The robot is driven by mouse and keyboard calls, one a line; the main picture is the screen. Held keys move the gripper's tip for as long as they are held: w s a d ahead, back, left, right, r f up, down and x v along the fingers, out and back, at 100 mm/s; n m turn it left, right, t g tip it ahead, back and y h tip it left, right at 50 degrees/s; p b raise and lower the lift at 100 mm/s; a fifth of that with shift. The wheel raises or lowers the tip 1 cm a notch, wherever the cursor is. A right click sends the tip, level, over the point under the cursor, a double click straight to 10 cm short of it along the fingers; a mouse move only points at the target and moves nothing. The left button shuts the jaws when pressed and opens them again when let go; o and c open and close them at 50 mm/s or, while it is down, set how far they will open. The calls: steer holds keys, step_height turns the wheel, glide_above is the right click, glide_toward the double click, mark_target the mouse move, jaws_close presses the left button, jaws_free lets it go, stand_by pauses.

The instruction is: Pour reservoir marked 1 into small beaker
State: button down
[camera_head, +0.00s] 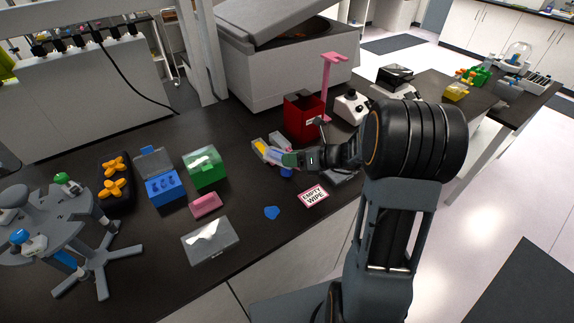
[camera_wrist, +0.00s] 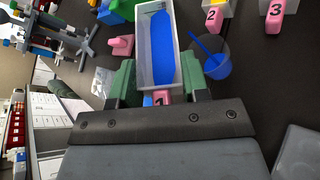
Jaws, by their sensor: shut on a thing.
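My gripper (camera_wrist: 160,82) is shut on a white rectangular reservoir (camera_wrist: 144,62) that holds blue liquid. A pink tag with a partly hidden 1 (camera_wrist: 160,98) shows at its near end. The liquid lies toward the reservoir's right side in the wrist view, so it looks tilted. A small clear beaker (camera_wrist: 226,48) stands just right of the reservoir, with blue in its bottom. A thin blue streak (camera_wrist: 201,46) runs from beside the reservoir's edge into the beaker. In the head view, my gripper (camera_head: 290,159) is over the bench, with the blue beaker (camera_head: 287,172) below it.
Pink tags 2 (camera_wrist: 213,18) and 3 (camera_wrist: 274,15) mark other reservoirs nearby. A red bin (camera_head: 303,118) stands behind my gripper. An EMPTY WIPE sign (camera_head: 313,196) lies in front.

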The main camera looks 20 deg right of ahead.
steer(key=shift+d+m+y+p, duration=0.1)
steer(key=shift+m+y+p, duration=0.3)
steer(key=shift+p, duration=0.5)
steer(key=shift+r+m+p, duration=0.15)
steer(key=shift+m+p, duration=0.25)
steer(key=shift+p, duration=0.45)
steer(key=shift+w+d+m+g+y+p, duration=0.2)
steer(key=shift+m+g+y+p, duration=0.2)
steer(key=shift+m+y+p, duration=0.8)
steer(key=shift+h, duration=0.5)
stand_by(0.5)
steer(key=shift+s+a+f+n+h+b, duration=0.1)
steer(key=shift+n+h+b, duration=0.15)
steer(key=shift+n, duration=0.35)
steer(key=shift+s+a+f+n+h+b, duration=0.15)
steer(key=shift+n+h, duration=0.2)
steer(key=shift+n, duration=0.25)
steer(key=shift+f+n+t+h+b, duration=0.25)
steer(key=shift+n+t+h+b, duration=0.3)
steer(key=shift+n+b, duration=0.5)
steer(key=shift+s+a+r+n+h+b, duration=0.1)
steer(key=shift+n+h+b, duration=0.3)
steer(key=shift+b, duration=0.55)
steer(key=shift+r+t, duration=0.2)
steer(key=shift+t, duration=0.05)
